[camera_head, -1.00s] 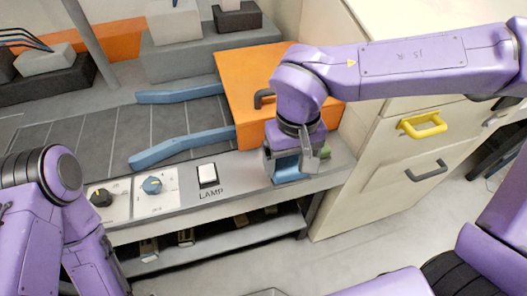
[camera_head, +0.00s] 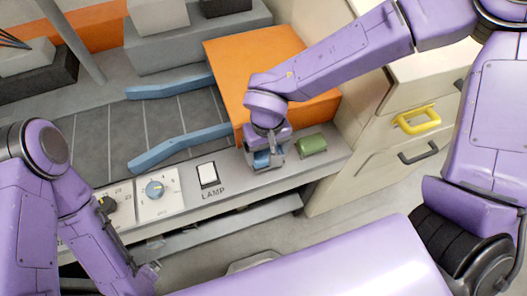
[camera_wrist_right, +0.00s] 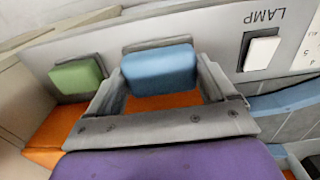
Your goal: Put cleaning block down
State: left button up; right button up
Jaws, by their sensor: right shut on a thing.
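A blue block (camera_wrist_right: 160,70) sits between the two fingers of my right gripper (camera_wrist_right: 158,82) in the right wrist view. The fingers close on its two ends. In the head view the right gripper (camera_head: 266,158) is low over the grey front ledge (camera_head: 232,172), and the blue block (camera_head: 262,160) is mostly hidden by it. I cannot tell whether the block touches the ledge. A green block (camera_head: 312,145) rests on the ledge just right of the gripper. It also shows in the wrist view (camera_wrist_right: 76,75). My left gripper (camera_head: 146,272) is at the lower left, its jaws unclear.
Blue rails (camera_head: 180,147) cross the grey bed. A cabinet with a yellow handle (camera_head: 417,120) is at the right.

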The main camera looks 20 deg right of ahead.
aim_at(264, 157)
jog(key=shift+w+a+f, duration=0.1)
jog(key=shift+w+f, duration=0.2)
jog(key=shift+f, duration=0.1)
jog(key=f, duration=0.3)
jog(key=shift+w+f, duration=0.25)
jog(key=shift+f, duration=0.1)
jog(key=shift+w+f, duration=0.1)
jog(key=o, duration=1)
jog(key=shift+f, duration=0.1)
notch_tip(264, 157, up, 12)
jog(key=shift+r, duration=0.2)
